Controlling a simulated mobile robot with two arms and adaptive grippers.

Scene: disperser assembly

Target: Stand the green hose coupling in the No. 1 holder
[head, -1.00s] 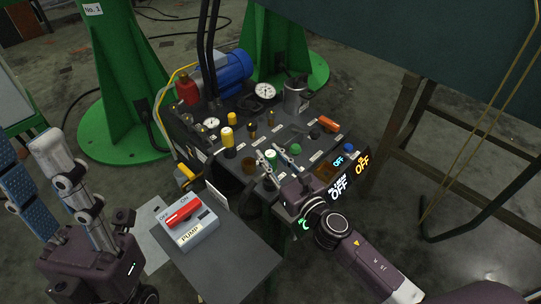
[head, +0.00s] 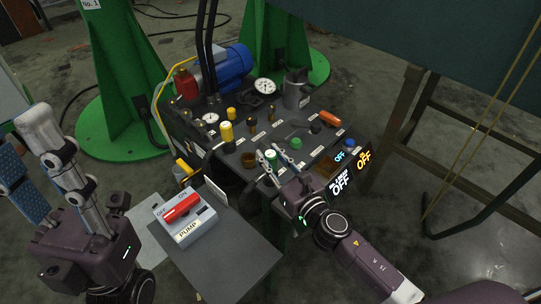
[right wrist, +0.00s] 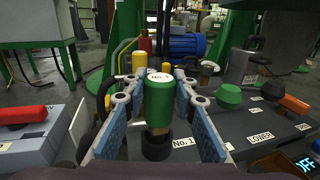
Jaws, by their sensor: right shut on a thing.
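The green hose coupling (right wrist: 158,102), with a No. 1 mark on its top, stands upright between the blue finger pads of my right gripper (right wrist: 159,110) in the right wrist view. My right gripper is shut on it. Its lower end is at the black round No. 1 holder (right wrist: 157,147), beside the No. 1 label; how deep it sits is hard to tell. In the head view the coupling (head: 270,155) shows between the right fingertips (head: 270,158). My left gripper (head: 32,165) is at the left of the head view, its fingers apart and empty.
The panel also carries a green knob (head: 295,143), a yellow coupling (head: 226,132), an orange handle (head: 330,119) and a brown empty-looking cup (head: 248,160). The pump switch box (head: 185,217) stands at front left. A blue motor (head: 230,69) is behind.

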